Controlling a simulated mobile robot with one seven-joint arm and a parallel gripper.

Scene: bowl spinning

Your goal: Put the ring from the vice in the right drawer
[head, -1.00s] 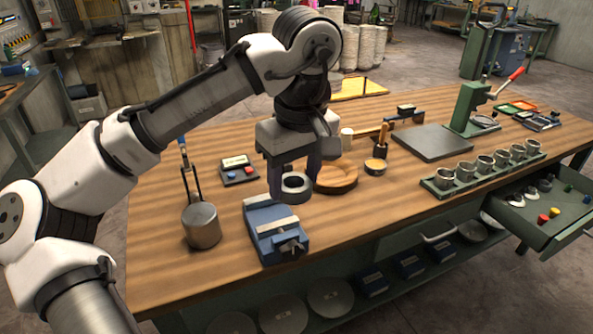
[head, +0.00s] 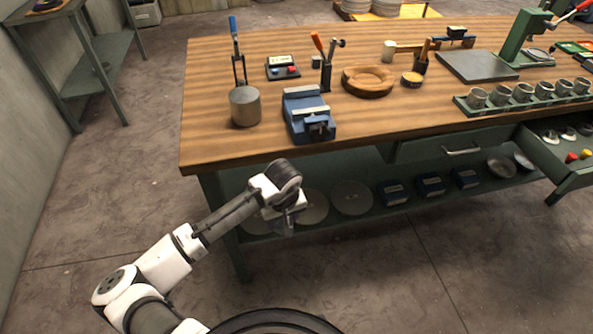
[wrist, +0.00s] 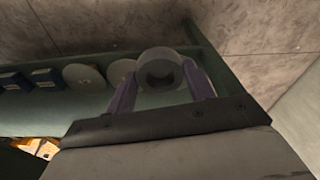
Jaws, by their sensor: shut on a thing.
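My gripper (head: 287,222) hangs low in front of the bench, beside the lower shelf. In the wrist view, its fingers (wrist: 163,85) are shut on a thick grey ring (wrist: 162,53), one finger on each side. The ring cannot be made out clearly in the head view. The blue vice (head: 307,112) stands at the bench's front edge, and no ring shows in it. The right drawer (head: 541,152) is pulled open at the right edge of the head view. It holds a few pale discs and red and yellow pieces; its right part is cut off.
The wooden bench top (head: 225,150) is above my gripper. A closed drawer with a handle (head: 462,151) sits left of the open one. The shelf below holds discs (head: 352,198) and blue boxes (head: 430,184). Metal cups (head: 523,92) stand in a row above the drawers. The floor in front is clear.

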